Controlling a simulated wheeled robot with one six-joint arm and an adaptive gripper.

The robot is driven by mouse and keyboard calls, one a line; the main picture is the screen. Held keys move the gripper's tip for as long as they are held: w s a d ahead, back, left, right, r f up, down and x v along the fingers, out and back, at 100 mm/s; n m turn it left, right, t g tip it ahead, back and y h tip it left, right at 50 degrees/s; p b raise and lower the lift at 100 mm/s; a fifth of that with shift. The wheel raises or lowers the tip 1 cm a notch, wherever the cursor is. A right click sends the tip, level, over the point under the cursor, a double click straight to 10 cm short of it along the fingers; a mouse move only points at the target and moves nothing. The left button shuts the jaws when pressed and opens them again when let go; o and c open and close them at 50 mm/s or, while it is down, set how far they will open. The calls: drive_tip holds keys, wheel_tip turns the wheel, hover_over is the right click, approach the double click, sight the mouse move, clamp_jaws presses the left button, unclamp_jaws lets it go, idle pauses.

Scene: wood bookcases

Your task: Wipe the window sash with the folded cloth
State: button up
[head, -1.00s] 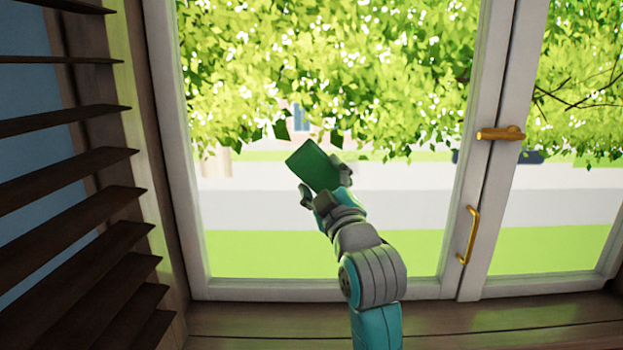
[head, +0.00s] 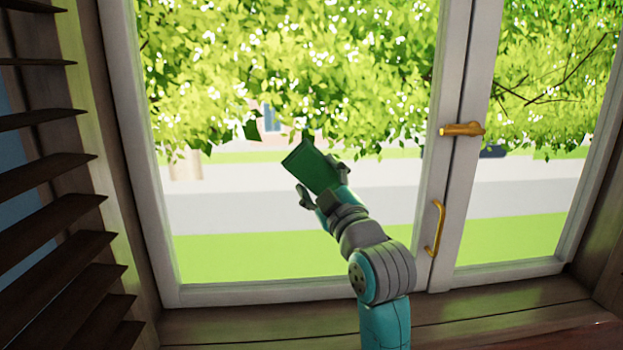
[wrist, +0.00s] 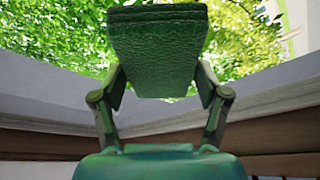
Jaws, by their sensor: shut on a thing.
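The folded cloth (head: 312,167) is a green flat rectangle, tilted, held up in front of the glass. My gripper (head: 322,194) is shut on its lower part. In the wrist view the cloth (wrist: 158,48) fills the upper middle, between the two fingers of my gripper (wrist: 160,92). The window sash (head: 132,160) is a pale frame around the large left pane, with its bottom rail (head: 240,292) below my gripper. In the head view the cloth overlaps the pane area; I cannot tell whether it touches the glass.
A brass latch (head: 462,130) and a brass pull handle (head: 436,228) stick out from the sash on the right. Dark slatted shutters (head: 45,180) stand at the left. A wooden sill (head: 250,328) runs below. Trees and a street show outside.

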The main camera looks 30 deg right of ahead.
sight(335, 176)
drive_tip(key=shift+s+d, duration=0.35)
drive_tip(key=shift+d, duration=0.45)
drive_tip(key=shift+s+d, duration=0.3)
drive_tip(key=shift+d, duration=0.5)
drive_tip(key=shift+w+a, duration=0.45)
drive_tip(key=shift+a, duration=0.4)
drive_tip(key=shift+w+a, duration=0.4)
drive_tip(key=shift+a, duration=0.45)
drive_tip(key=shift+w+a, duration=0.4)
drive_tip(key=shift+a, duration=0.75)
drive_tip(key=shift+w+a, duration=0.4)
drive_tip(key=shift+a, duration=0.7)
drive_tip(key=shift+w+a, duration=0.4)
drive_tip(key=shift+a, duration=0.75)
drive_tip(key=shift+w+a, duration=0.4)
drive_tip(key=shift+a, duration=0.4)
drive_tip(key=shift+w+a, duration=0.4)
drive_tip(key=shift+a, duration=0.35)
drive_tip(key=shift+s+a, duration=0.4)
drive_tip(key=shift+s, duration=0.55)
drive_tip(key=shift+s+a, duration=0.35)
drive_tip(key=shift+s, duration=0.55)
drive_tip(key=shift+s+a, duration=0.4)
drive_tip(key=shift+s, duration=0.55)
